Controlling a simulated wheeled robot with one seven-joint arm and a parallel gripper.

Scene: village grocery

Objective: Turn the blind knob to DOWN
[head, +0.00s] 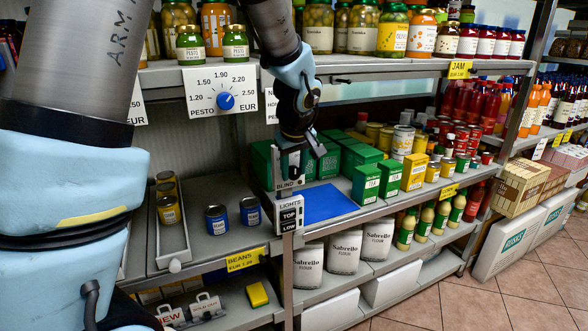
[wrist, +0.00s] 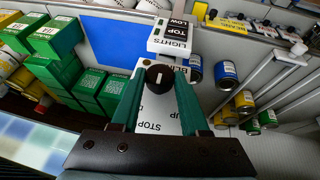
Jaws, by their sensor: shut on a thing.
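The blind knob (wrist: 159,78) is a dark round knob with a pale mark, on a white panel (wrist: 160,118) with the words BLIND, STOP and UP, seen upside down in the wrist view. The word DOWN is not readable, and I cannot tell which word the mark points to. My gripper (wrist: 159,82) has its two green fingers on either side of the knob, shut on it. In the head view my gripper (head: 291,152) reaches down to the BLIND panel (head: 287,185) on the shelf post; the knob is hidden there.
A LIGHTS switch (head: 289,217) with TOP and LOW sits just below the panel. A blue mat (head: 325,203) lies to its right, with green tea boxes (head: 366,184) beyond. Blue cans (head: 216,219) stand to the left. A price dial (head: 225,100) is on the upper shelf edge.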

